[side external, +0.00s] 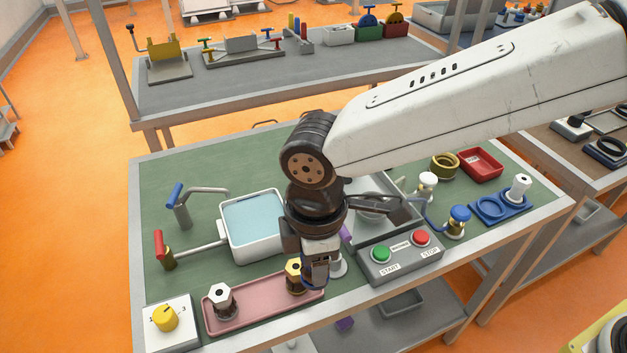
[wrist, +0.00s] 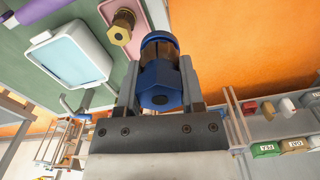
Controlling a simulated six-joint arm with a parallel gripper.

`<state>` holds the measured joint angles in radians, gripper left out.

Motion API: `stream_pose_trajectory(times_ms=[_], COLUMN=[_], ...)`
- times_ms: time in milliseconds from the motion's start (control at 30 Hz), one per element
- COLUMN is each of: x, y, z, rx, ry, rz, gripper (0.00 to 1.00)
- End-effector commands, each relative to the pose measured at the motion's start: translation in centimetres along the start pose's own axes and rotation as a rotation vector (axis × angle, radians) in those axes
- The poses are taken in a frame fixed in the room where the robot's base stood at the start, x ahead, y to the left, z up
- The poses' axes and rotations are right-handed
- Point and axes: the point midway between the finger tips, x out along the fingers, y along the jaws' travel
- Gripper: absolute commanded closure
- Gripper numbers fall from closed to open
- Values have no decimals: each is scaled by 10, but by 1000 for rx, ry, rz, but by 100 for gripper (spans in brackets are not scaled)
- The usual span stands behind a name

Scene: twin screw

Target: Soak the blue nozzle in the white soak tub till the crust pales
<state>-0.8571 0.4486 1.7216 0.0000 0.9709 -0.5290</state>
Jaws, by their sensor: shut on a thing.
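My gripper (wrist: 161,82) is shut on the blue nozzle (wrist: 160,84). A dark brown crust band shows around its middle, between the blue hex end and the blue rim. In the side view my gripper (side external: 317,272) is low by the right end of the pink tray, and the nozzle is mostly hidden by the fingers. I cannot tell whether the nozzle touches the tray. The white soak tub (side external: 285,205) holds pale blue liquid and stands behind and left of my gripper; it also shows at upper left in the wrist view (wrist: 103,67). The nozzle is outside the tub.
The pink tray (side external: 258,309) holds a white-topped nozzle (side external: 222,299) and a yellow one (side external: 294,275). A yellow dial box (side external: 167,320) is at front left. A START/STOP box (side external: 400,262) stands to the right. Red-handled (side external: 159,245) and blue-handled (side external: 175,196) taps flank the tub's left.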

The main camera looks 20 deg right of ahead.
Motion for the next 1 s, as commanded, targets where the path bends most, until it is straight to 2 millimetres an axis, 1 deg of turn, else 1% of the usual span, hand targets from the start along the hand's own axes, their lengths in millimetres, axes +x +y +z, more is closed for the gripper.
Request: stream_pose_trajectory(times_ms=[33,200,400,700,1000], x=[0,-1,-1,3,10], y=[8,34,64,108,150], z=[-6,-24,-43,-62,-73], rx=[12,51,99,170,240], ry=[1,1,1,0,1], rz=[0,1,1,0,0], gripper=[100,100,100,100,100])
